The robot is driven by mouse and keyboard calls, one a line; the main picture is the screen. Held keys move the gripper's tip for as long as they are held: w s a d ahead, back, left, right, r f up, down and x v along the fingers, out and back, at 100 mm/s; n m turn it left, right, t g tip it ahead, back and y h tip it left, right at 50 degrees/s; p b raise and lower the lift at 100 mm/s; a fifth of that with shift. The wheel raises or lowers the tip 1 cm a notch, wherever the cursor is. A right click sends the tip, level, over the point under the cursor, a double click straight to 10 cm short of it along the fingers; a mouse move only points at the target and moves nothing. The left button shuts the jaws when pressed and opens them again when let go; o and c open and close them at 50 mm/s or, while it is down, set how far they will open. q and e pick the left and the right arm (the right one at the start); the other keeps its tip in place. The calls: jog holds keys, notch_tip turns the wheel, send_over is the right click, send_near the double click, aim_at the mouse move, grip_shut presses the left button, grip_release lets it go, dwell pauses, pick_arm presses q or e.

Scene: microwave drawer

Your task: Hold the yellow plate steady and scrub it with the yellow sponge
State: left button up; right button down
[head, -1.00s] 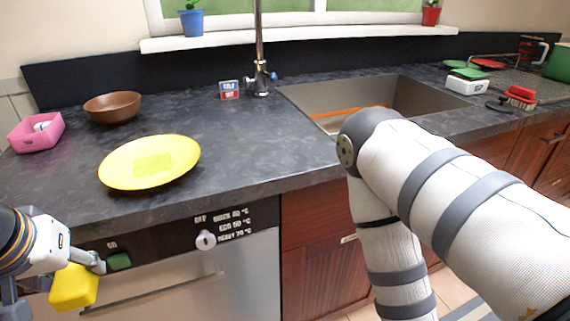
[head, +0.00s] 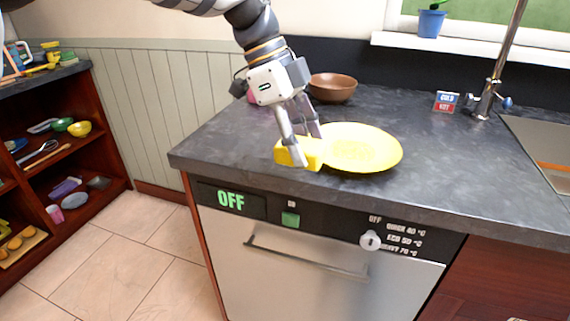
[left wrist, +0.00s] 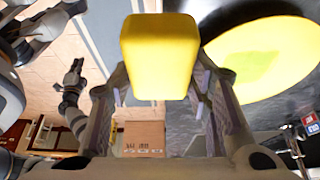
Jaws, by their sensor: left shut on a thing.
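The yellow plate (head: 368,150) lies on the dark countertop near its front edge, left of the sink. My left gripper (head: 300,146) is shut on the yellow sponge (head: 297,154) at the plate's left rim. The sponge also shows in the left wrist view (left wrist: 160,55), held between both fingers, with the plate (left wrist: 265,60) beside it. I cannot tell whether the sponge touches the plate. My right gripper is not in the head view; a gripper-like shape in the left wrist view (left wrist: 72,78) hangs over the floor, too small to read.
A brown bowl (head: 333,88) stands behind the plate, and a pink container (head: 254,100) is mostly hidden by my left arm. The tap (head: 490,95) and sink (head: 545,150) are at right. A dishwasher (head: 300,260) sits below.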

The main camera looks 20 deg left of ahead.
pick_arm(q)
jog(key=w+d+r+n+t+y, duration=0.1)
jog(key=w+d+n+t, duration=0.1)
jog(key=w+d+n, duration=0.2)
jog(key=w+d+r+n+t+y, duration=0.1)
jog(key=w+d+r+n+t, duration=0.1)
jog(key=w+n, duration=0.6)
jog(key=shift+w+d+y, duration=0.3)
jog(key=shift+w+d, duration=0.35)
jog(key=shift+d, duration=0.25)
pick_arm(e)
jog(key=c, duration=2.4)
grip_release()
